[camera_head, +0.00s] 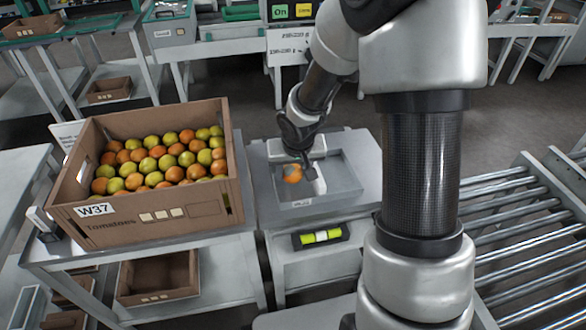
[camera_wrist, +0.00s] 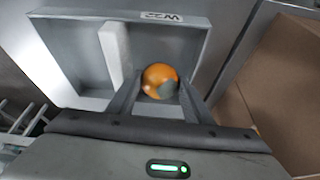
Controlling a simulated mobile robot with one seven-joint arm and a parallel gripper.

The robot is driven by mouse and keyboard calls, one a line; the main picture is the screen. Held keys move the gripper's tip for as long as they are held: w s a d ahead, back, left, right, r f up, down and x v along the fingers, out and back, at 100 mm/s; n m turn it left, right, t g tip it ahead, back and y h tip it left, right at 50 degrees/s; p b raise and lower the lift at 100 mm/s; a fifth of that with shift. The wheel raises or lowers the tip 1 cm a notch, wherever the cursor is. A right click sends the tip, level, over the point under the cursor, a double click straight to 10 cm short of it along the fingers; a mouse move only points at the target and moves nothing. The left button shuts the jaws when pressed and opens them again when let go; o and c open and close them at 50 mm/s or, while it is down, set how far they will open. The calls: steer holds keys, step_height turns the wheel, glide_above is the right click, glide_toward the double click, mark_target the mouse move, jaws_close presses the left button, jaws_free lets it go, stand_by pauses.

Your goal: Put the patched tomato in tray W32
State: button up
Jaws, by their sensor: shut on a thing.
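The patched tomato (camera_wrist: 160,80) is orange with a grey-green patch on its lower right side in the wrist view. My gripper (camera_wrist: 157,88) is shut on it, one finger on each side. In the head view the tomato (camera_head: 292,174) shows below my gripper (camera_head: 298,168), over the left part of a shallow grey tray (camera_head: 345,172). The tray also shows in the wrist view (camera_wrist: 190,42), where its upside-down label (camera_wrist: 161,17) seems to read W32. I cannot tell whether the tomato touches the tray floor.
A cardboard crate marked W37 (camera_head: 150,222), full of orange and yellow-green tomatoes, stands left of the tray. A pale divider (camera_wrist: 114,50) crosses the tray. A device with a yellow-green light (camera_head: 320,237) sits below the tray's front. A roller conveyor (camera_head: 525,240) lies at right.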

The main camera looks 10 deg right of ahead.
steer(key=shift+f, duration=0.6)
stand_by(0.7)
steer(key=o, duration=0.8)
steer(key=c, duration=0.3)
steer(key=shift+r, duration=0.1)
step_height(320, 180, up, 7)
steer(key=p, duration=0.6)
